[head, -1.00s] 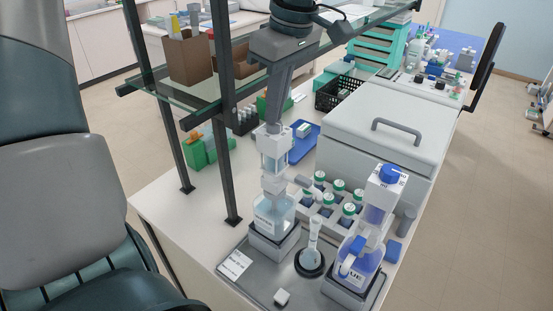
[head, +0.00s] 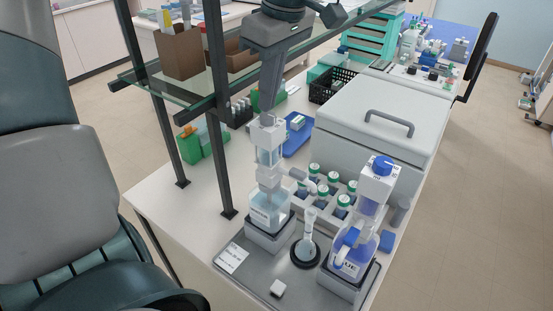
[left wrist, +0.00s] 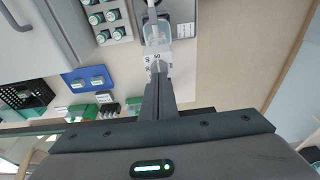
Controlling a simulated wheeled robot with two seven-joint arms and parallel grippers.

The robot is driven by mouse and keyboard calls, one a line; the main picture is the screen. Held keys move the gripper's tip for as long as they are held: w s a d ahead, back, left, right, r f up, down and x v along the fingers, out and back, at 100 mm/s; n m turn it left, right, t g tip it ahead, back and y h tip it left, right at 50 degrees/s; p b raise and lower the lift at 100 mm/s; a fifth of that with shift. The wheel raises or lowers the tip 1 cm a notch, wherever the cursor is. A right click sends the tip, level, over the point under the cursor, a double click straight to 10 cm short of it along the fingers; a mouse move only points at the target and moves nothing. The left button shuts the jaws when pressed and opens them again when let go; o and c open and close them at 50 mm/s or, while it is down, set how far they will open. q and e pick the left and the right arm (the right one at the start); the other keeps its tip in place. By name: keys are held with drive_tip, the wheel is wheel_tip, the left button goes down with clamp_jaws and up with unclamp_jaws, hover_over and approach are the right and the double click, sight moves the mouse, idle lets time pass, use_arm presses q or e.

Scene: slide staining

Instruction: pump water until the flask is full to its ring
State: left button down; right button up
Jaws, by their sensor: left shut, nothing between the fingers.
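A clear bottle (head: 266,217) with a pale blue liquid stands in a grey block on the bench tray. A tall white pump dispenser (head: 268,158) is mounted on it, with its spout pointing right. The small flask (head: 309,221) stands upright in a round black base, near the spout. Some pale liquid seems to be in its bulb; its ring and exact level are too small to make out. My left gripper (head: 268,112) is shut and empty, its tips at the top of the dispenser, touching or nearly so. The left wrist view shows the closed fingers (left wrist: 158,80) against the dispenser's scale (left wrist: 158,58).
A blue-labelled bottle (head: 347,262) with its own dispenser stands right of the flask. A rack of green-capped vials (head: 338,200) is behind. A large grey lidded box (head: 370,125) and a shelf post (head: 218,130) flank the dispenser.

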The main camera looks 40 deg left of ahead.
sight(269, 115)
use_arm(q)
drive_tip(key=shift+f+b, duration=0.4)
drive_tip(key=shift+f, duration=0.05)
idle(0.5)
drive_tip(key=shift+f+b, duration=2.1)
drive_tip(key=shift+f, duration=0.1)
drive_tip(key=shift+r, duration=0.1)
idle(0.7)
drive_tip(key=shift+r+p, duration=1.4)
drive_tip(key=shift+r, duration=1.15)
drive_tip(key=shift+r+p, duration=1.6)
drive_tip(key=shift+r, duration=0.9)
